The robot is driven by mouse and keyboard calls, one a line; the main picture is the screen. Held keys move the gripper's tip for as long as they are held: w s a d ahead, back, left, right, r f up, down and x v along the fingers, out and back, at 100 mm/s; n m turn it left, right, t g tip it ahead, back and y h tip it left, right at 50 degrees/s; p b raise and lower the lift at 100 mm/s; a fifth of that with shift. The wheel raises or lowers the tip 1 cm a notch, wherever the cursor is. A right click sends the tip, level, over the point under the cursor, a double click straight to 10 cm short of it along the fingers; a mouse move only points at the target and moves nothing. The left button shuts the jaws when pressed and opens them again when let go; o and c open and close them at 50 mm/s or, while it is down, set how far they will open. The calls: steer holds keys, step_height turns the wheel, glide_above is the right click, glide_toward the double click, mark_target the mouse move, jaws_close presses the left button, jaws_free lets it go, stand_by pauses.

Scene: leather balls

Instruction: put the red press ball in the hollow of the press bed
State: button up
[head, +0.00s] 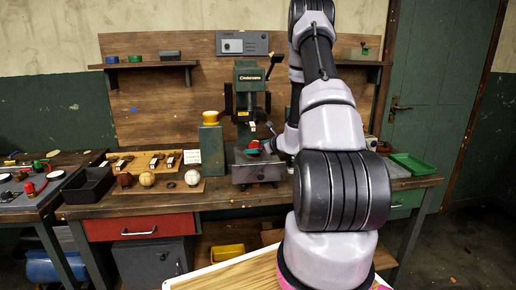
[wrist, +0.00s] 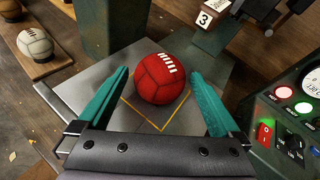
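The red press ball (wrist: 163,82) with white lacing lies between my gripper's two teal fingers in the wrist view. My gripper (wrist: 160,76) points down around it, its fingers apart. The grey press bed (wrist: 150,118) with yellow corner lines is under the ball. In the head view the ball (head: 254,144) shows small above the bed's front (head: 258,174), beside my gripper (head: 262,146). The hollow is hidden, and I cannot tell whether the ball rests in it.
The green press (head: 250,80) stands behind the bed. A green post (head: 212,150) with a yellow top is left of it. A board (head: 156,187) with brown, tan and white balls lies further left. A control box (wrist: 290,115) with lit buttons is close on the right.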

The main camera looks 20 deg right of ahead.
steer(key=shift+r, duration=0.2)
steer(key=v, duration=1.1)
steer(key=s+a+r+n+g+y, duration=0.3)
steer(key=s+a+r+n, duration=0.2)
steer(key=a+r+n, duration=0.4)
steer(key=s+a+r+n+g+y, duration=0.3)
steer(key=s+a+r+n+y, duration=0.15)
steer(key=a+r, duration=0.5)
steer(key=s+a+r+n+h, duration=0.1)
steer(key=s+r+n+h, duration=0.3)
steer(key=s+n, duration=0.2)
steer(key=s+a+r+n+h, duration=0.1)
steer(key=s+r+n+h, duration=0.3)
steer(key=s+n, duration=0.3)
steer(key=s, duration=0.3)
steer(key=shift+s, duration=0.35)
steer(key=shift+a+h, duration=0.1)
steer(key=shift+h, duration=0.15)
